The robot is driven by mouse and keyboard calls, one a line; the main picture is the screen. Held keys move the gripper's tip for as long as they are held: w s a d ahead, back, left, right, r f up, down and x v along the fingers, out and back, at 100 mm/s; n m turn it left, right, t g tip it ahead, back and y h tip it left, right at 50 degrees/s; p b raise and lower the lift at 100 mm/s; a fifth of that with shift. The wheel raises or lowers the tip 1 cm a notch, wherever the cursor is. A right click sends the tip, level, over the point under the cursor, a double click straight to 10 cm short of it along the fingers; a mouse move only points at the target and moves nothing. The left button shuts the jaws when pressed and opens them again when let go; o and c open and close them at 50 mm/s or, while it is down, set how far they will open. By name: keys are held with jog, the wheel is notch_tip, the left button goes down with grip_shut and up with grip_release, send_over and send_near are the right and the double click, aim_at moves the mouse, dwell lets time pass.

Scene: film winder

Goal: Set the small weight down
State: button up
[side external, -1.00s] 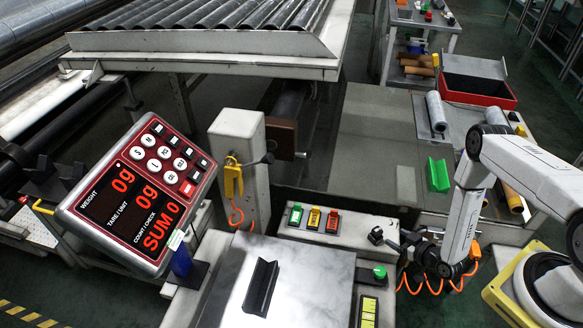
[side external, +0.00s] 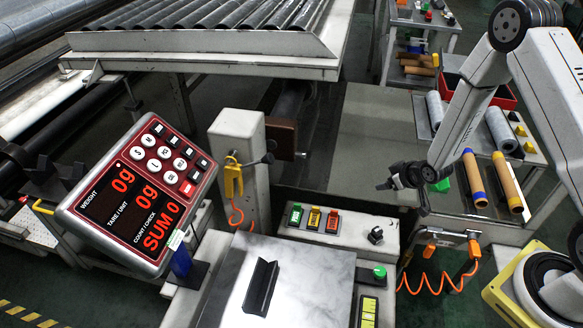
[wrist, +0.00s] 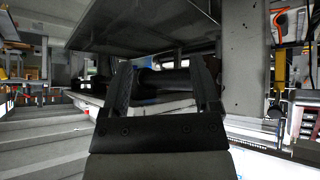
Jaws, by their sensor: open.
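My gripper (side external: 386,184) is open in the side view, held in the air above and behind the control box, pointing left. In the wrist view the two dark fingers of my gripper (wrist: 165,85) stand apart. I see nothing clearly held between them. A small dark object (side external: 376,236) sits at the right end of the control box, below and apart from my gripper. I cannot tell whether it is the small weight or a knob. No other thing can be surely picked out as the weight. The scale plate (side external: 318,270) carries a black V-shaped holder (side external: 262,287).
The control box (side external: 340,240) has green, yellow and red buttons. A post (side external: 238,165) with a yellow hook stands left of it. Orange tools (side external: 432,250) with coiled hoses hang at its right. Rolls (side external: 475,180) lie on the right bench. The grey bench top (side external: 375,130) behind is largely clear.

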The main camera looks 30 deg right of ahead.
jog(key=s+a+r+g, duration=0.2)
jog(key=s+a+r, duration=0.3)
jog(key=s+r, duration=0.2)
jog(key=s+a+r+m+g, duration=0.1)
jog(key=s+a+r+g, duration=0.2)
jog(key=r, duration=0.8)
jog(key=shift+s+a+r, duration=0.15)
jog(key=shift+s+a, duration=1)
jog(key=shift+s, duration=0.95)
